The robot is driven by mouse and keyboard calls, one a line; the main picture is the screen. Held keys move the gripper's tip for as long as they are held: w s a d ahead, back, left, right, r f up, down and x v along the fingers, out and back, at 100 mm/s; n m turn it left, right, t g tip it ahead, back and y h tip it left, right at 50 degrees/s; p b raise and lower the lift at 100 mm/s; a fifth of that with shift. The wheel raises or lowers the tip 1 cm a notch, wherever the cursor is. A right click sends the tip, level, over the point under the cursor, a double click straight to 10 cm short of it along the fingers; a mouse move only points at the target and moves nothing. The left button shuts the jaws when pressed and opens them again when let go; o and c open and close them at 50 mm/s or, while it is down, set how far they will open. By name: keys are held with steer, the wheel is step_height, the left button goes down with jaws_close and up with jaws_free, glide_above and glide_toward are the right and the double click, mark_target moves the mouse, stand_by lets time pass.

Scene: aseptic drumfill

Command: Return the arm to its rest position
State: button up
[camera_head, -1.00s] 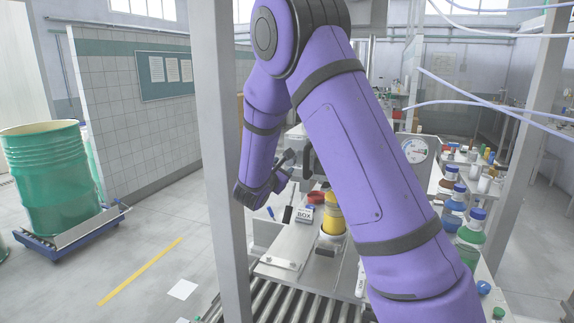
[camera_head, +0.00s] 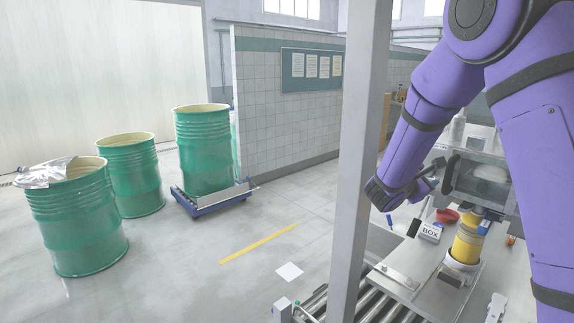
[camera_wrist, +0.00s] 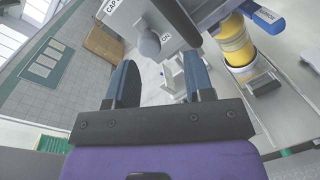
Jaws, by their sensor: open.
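My purple arm (camera_head: 545,170) fills the right side of the head view and is bent, with its wrist low beside a grey post. My gripper (camera_wrist: 161,84) shows in the wrist view with its two dark fingers apart and nothing between them. In the head view the gripper (camera_head: 432,180) is small and partly hidden, in front of a grey machine with a window (camera_head: 480,180). The gripper hangs above the bench, left of a yellow cylinder (camera_head: 467,245). In the wrist view the yellow cylinder (camera_wrist: 234,42) lies right of the fingers, apart from them.
A grey post (camera_head: 358,150) stands close to my wrist. The steel bench (camera_head: 415,258) holds a white box (camera_head: 430,232) and a red bowl (camera_head: 447,215), above a roller conveyor (camera_head: 380,308). Green drums (camera_head: 75,220) stand at left, one on a blue dolly (camera_head: 215,200). The floor between is clear.

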steer(key=s+d+r+m+g+y, duration=0.1)
steer(key=s+r+m+g+y, duration=0.25)
steer(key=s+m, duration=0.45)
steer(key=s+d+r+m+g+y, duration=0.1)
steer(key=s+r+m+g+y, duration=0.2)
steer(key=s, duration=0.9)
steer(key=s+a+r+m+t+y, duration=0.3)
steer(key=s+a+m+y, duration=0.4)
steer(key=s+a, duration=0.6)
steer(key=shift+s+a+r+y, duration=0.25)
steer(key=shift+s+y, duration=0.5)
steer(key=shift+s, duration=1.1)
steer(key=shift+d, duration=0.15)
